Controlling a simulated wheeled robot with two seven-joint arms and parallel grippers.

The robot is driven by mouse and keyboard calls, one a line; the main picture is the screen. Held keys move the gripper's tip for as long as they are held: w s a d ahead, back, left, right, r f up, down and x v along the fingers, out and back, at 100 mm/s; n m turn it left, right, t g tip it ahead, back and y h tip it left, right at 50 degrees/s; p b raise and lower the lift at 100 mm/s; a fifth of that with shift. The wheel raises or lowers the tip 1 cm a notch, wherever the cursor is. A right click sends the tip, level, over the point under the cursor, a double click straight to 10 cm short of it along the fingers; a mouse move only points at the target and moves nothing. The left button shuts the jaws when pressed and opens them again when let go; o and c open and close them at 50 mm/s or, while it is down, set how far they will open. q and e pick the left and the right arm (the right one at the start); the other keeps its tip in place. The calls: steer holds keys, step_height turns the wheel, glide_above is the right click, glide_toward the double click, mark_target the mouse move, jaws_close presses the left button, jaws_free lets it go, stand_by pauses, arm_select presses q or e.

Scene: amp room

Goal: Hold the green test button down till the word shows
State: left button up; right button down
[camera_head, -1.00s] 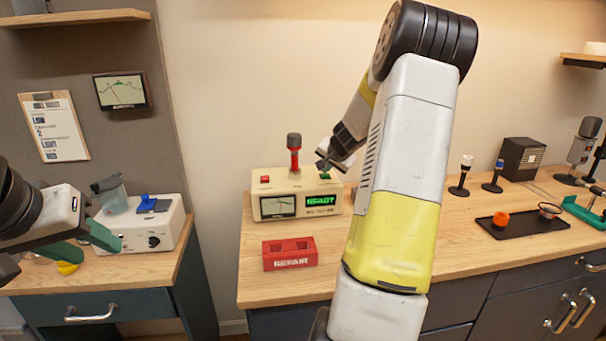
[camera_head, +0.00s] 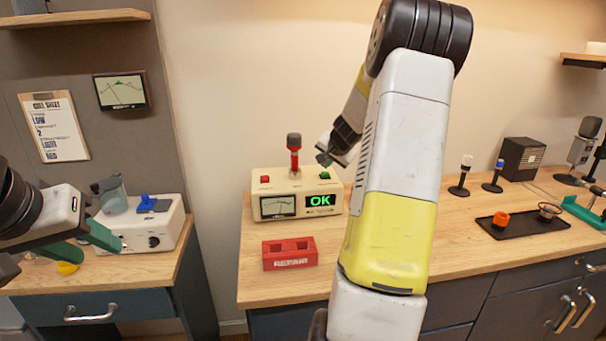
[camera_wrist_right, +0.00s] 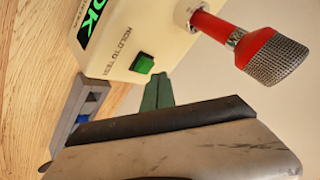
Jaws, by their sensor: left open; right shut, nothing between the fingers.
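The cream tester (camera_head: 272,210) stands on the right-hand bench, its display (camera_head: 320,200) showing "OK" in green. The green test button (camera_head: 324,176) is on its top right. It also shows in the right wrist view (camera_wrist_right: 143,63), beside the words "HOLD TO TEST". My right gripper (camera_head: 324,160) is shut and empty, just above the green button and seemingly clear of it. In the wrist view its green fingertips (camera_wrist_right: 159,78) are close beside the button. My left gripper (camera_head: 102,240) is open at the left, in front of a white box, far from the tester.
A red and grey microphone (camera_head: 294,150) stands upright in the tester's top, left of the green button, beside a red button (camera_head: 265,179). A red "REPAIR" block (camera_head: 290,254) sits in front. A black tray (camera_head: 518,223) lies farther right.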

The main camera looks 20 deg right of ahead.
mark_target(326, 174)
steer(key=shift+r, duration=2.55)
steer(key=s+a+r+n+g+y, duration=0.1)
steer(key=s+a+r+n+y, duration=0.2)
steer(key=s+a, duration=0.55)
steer(key=s+a+r+n, duration=0.3)
steer(key=s+a+r, duration=0.25)
steer(key=a, duration=0.55)
steer(key=s+a+f+n+g, duration=0.1)
steer(key=s+a, duration=0.3)
steer(key=s, duration=0.6)
steer(key=s+a+f+n+g, duration=0.1)
steer(key=s+a+n, duration=0.3)
steer(key=s, duration=0.6)
steer(key=shift+s+f, duration=0.25)
steer(key=shift+f, duration=0.4)
